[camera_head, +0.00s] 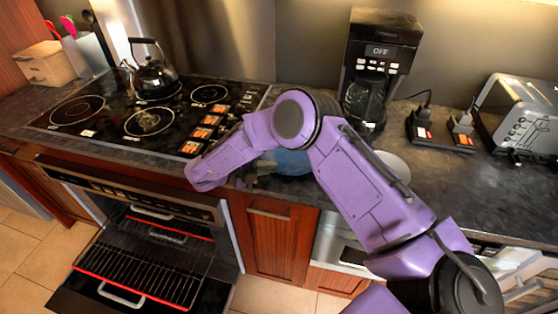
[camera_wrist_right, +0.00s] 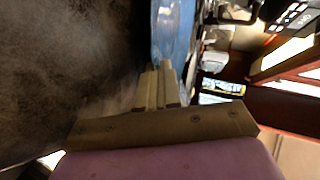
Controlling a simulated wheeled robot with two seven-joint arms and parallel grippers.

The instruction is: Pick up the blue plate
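The blue plate (camera_head: 288,163) is on the counter behind my right arm in the head view, and the arm hides much of it. My right gripper (camera_head: 255,178) is at the plate's left side, partly hidden by my purple wrist. In the right wrist view the two pale fingers (camera_wrist_right: 158,78) are close together at the near rim of the blue plate (camera_wrist_right: 174,32). They look shut on that rim, with almost no gap between them. My left gripper is not in view.
The coffee maker (camera_head: 376,65) stands behind my arm, and the toaster (camera_head: 520,115) is at the right. A pale round dish (camera_head: 392,164) sits beside my forearm. The kettle (camera_head: 150,72) is on the cooktop (camera_head: 120,122). Below, the oven is open with its rack (camera_head: 145,265) showing.

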